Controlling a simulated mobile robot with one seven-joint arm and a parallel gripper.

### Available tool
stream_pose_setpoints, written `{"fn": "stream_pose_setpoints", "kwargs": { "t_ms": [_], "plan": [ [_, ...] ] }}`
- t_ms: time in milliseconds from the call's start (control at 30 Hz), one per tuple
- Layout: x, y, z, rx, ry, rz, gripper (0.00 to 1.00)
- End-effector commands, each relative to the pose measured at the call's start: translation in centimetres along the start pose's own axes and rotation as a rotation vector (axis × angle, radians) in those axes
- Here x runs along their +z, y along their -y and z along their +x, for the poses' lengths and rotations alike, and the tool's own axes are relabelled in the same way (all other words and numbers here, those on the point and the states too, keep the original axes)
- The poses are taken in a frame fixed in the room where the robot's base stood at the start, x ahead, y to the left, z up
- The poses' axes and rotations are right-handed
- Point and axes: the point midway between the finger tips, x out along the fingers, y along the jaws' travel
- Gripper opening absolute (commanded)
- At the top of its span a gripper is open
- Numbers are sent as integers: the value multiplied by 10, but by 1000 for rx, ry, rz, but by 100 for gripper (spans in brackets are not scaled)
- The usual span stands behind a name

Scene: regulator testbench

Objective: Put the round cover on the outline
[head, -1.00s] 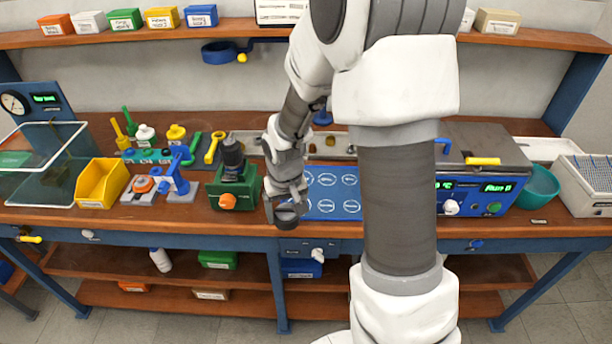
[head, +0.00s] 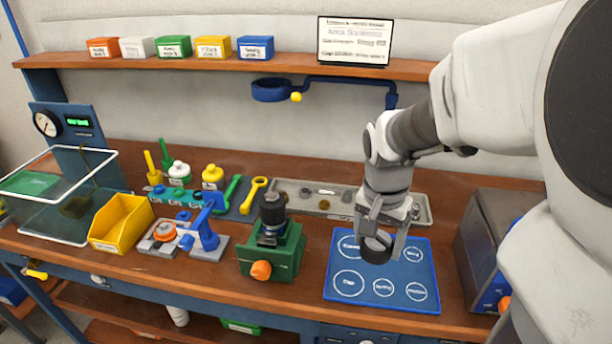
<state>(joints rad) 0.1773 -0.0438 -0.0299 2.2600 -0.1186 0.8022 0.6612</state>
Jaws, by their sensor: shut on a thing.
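My gripper (head: 377,238) is shut on a dark round cover (head: 376,249) and holds it over the blue mat (head: 337,292). The mat has several white ring outlines with small labels. The front-left outline (head: 348,284) is large and in full view, with two smaller ones beside it. I cannot tell how high the cover is above the mat.
A green fixture (head: 284,258) with a dark cylinder and orange knob stands left of the mat. A grey tray (head: 424,212) with small parts lies behind my gripper. A grey machine (head: 490,240) stands at the right. Bare bench lies between fixture and mat.

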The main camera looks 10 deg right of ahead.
Motion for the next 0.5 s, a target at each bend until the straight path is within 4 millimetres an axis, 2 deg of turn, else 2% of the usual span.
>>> {"fn": "stream_pose_setpoints", "kwargs": {
  "t_ms": [500],
  "plan": [
    [-54, 58, 62, 1, 2, -1, 25]
  ]
}}
